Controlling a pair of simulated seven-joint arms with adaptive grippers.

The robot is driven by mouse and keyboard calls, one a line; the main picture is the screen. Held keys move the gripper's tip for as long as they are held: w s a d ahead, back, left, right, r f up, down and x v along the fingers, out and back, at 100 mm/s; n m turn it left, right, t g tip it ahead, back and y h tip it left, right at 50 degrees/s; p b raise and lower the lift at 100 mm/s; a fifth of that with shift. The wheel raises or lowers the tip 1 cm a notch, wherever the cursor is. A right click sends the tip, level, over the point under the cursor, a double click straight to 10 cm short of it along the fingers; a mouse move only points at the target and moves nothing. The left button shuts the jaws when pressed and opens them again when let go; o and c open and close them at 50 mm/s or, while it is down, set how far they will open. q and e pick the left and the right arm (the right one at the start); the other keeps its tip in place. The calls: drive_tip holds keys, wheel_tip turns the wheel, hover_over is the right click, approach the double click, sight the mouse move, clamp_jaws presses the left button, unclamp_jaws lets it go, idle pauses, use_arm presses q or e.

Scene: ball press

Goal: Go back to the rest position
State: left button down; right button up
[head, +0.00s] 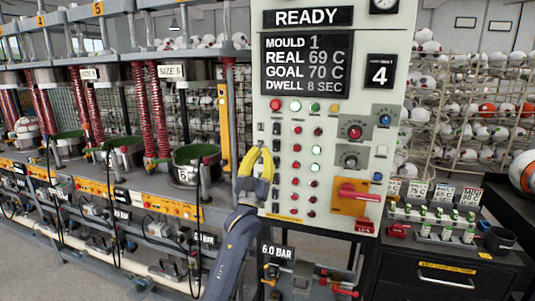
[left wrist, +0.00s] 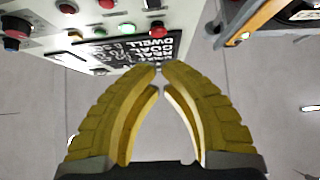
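My left gripper (head: 258,152) has yellow fingers and is held up in front of the left part of the control panel (head: 290,215). In the left wrist view its fingertips (left wrist: 161,66) come together at the top, with an empty gap lower down between the fingers. It looks shut on nothing. Whether it touches the panel cannot be told. My right gripper is not in view. The panel display (head: 306,66) reads READY, mould 1, real 69 C, goal 70 C, dwell 8 sec. A counter (head: 381,74) shows 4.
A row of presses with red springs and round moulds (head: 195,165) stands at left. The panel has a red handle (head: 354,192) on an orange plate. A black cabinet (head: 440,275) with small bottles is at right. Racks of balls (head: 480,110) stand behind. A ball (head: 524,173) sits at the right edge.

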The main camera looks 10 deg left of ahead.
use_arm(q)
drive_tip(key=w+f+m+g+y, duration=0.1)
drive_tip(key=w+f+g, duration=0.25)
drive_tip(key=f, duration=1.35)
drive_tip(key=w+f+g, duration=0.3)
drive_tip(key=f+g, duration=0.1)
drive_tip(key=f, duration=1.3)
drive_tip(key=s+a+f+g+y, duration=0.15)
drive_tip(key=s+f, duration=0.35)
drive_tip(key=f, duration=0.6)
drive_tip(key=s+a+f+g, duration=0.1)
drive_tip(key=s+f+g, duration=0.35)
drive_tip(key=f, duration=0.75)
drive_tip(key=s+a+f+g, duration=0.1)
drive_tip(key=s+f, duration=0.5)
drive_tip(key=f, duration=0.5)
drive_tip(key=s+a+f+g+y, duration=0.1)
drive_tip(key=s+a+f+g, duration=0.15)
drive_tip(key=s+f, duration=1.1)
drive_tip(key=s+a+f+g, duration=0.1)
drive_tip(key=s+f+g, duration=0.2)
drive_tip(key=s+f, duration=1)
drive_tip(key=s+a+f+g, duration=0.2)
drive_tip(key=s, duration=1.7)
drive_tip(key=s+a+f+m+g, duration=0.1)
drive_tip(key=s+f+g, duration=0.2)
drive_tip(key=s, duration=1.7)
drive_tip(key=shift+s+a+y, duration=0.15)
drive_tip(key=shift+a+y, duration=0.2)
